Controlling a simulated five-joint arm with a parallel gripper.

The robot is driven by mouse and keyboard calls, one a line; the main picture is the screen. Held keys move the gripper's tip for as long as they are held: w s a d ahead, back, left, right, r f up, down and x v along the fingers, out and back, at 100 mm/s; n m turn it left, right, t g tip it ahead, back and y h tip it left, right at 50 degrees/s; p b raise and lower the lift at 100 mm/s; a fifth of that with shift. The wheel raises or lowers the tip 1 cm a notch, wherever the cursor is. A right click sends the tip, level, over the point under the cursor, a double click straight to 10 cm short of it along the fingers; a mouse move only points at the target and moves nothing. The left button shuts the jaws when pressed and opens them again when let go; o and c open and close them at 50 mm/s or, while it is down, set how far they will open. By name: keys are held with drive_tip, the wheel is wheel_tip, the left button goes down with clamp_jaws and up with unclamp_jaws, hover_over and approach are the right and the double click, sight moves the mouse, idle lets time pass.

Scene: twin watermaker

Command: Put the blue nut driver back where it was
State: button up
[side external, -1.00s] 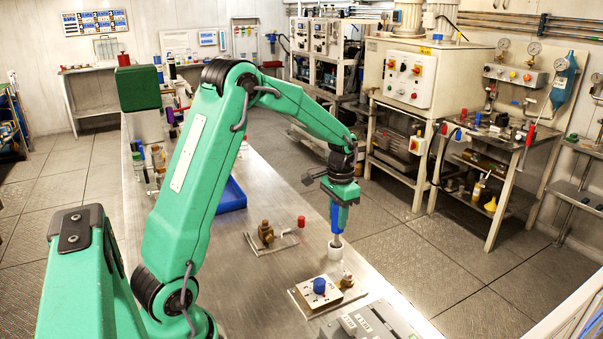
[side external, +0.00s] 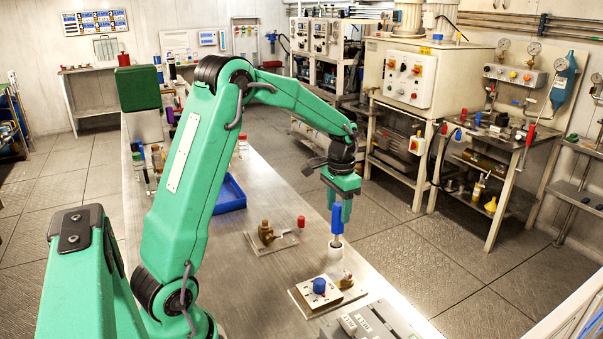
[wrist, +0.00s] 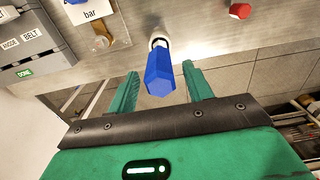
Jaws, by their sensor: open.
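The blue nut driver (side external: 337,220) stands upright with its shaft down in a white holder (side external: 336,251) near the bench's right edge. In the wrist view its blue handle (wrist: 159,74) points toward me, between and just beyond the fingertips. My gripper (side external: 341,213) is above the driver, with its green fingers around the top of the handle or just over it. In the wrist view my gripper (wrist: 163,78) is open, with a gap on each side of the handle. The lower tip of the driver is hidden in the holder.
A panel with a blue knob (side external: 319,286) is just in front of the holder. A blue tray (side external: 230,195) lies farther back, and a grey box (side external: 372,321) is at the front.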

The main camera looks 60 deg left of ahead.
wheel_tip(320, 180, up, 10)
drive_tip(key=shift+f, duration=0.25)
drive_tip(key=shift+s+d+r, duration=0.1)
idle(0.6)
drive_tip(key=shift+s+d+r, duration=0.1)
drive_tip(key=shift+d+r, duration=0.05)
drive_tip(key=shift+d, duration=0.05)
drive_tip(key=s+d+r+t, duration=0.3)
drive_tip(key=s+d+r, duration=0.2)
drive_tip(key=s+d, duration=0.4)
drive_tip(key=s+d+f+t, duration=0.2)
drive_tip(key=s+d, duration=0.4)
drive_tip(key=s, duration=0.5)
drive_tip(key=shift+s+f+t, duration=0.3)
drive_tip(key=shift+s+f, duration=0.05)
drive_tip(key=shift+f, duration=0.35)
